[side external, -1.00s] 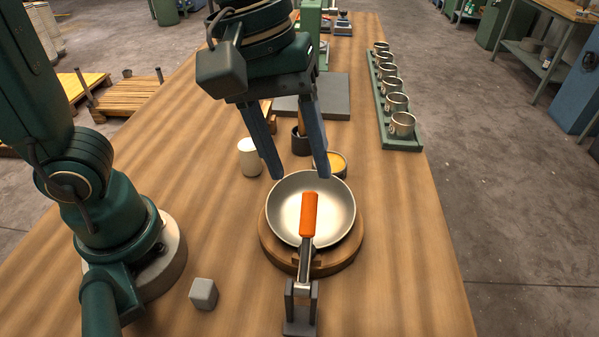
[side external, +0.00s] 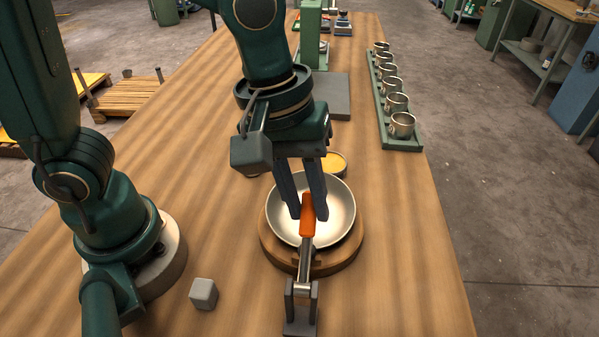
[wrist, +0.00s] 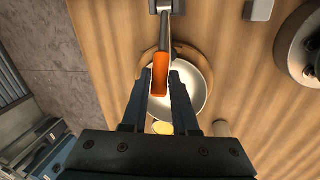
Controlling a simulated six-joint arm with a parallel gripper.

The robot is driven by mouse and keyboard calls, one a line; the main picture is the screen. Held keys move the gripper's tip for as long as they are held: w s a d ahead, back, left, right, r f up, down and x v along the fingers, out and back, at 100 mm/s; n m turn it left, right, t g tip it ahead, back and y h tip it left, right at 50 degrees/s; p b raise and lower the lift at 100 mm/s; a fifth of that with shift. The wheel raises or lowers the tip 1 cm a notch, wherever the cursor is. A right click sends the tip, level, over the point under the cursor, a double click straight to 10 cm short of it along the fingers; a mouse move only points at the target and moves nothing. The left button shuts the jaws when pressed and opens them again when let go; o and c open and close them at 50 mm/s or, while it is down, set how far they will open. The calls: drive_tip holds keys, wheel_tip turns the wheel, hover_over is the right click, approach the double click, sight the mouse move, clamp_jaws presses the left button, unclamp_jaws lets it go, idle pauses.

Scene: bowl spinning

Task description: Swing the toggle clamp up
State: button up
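The toggle clamp has an orange handle grip (side external: 307,220) on a metal arm (side external: 305,257), hinged on a bracket (side external: 300,303) at the table's front. The arm is lowered, reaching over the pale metal bowl (side external: 336,214), which sits on a round wooden base (side external: 349,256). My gripper (side external: 308,219) points down over the bowl, one finger on each side of the orange grip. The fingers hide part of the bowl.
A grey cube (side external: 203,293) lies left of the bracket. A green rack (side external: 405,142) of several metal cups stands at the back right. A yellow-filled dish (side external: 335,162) is behind the bowl. The table right of the bowl is clear.

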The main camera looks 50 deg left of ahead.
clamp_jaws()
idle(1.2)
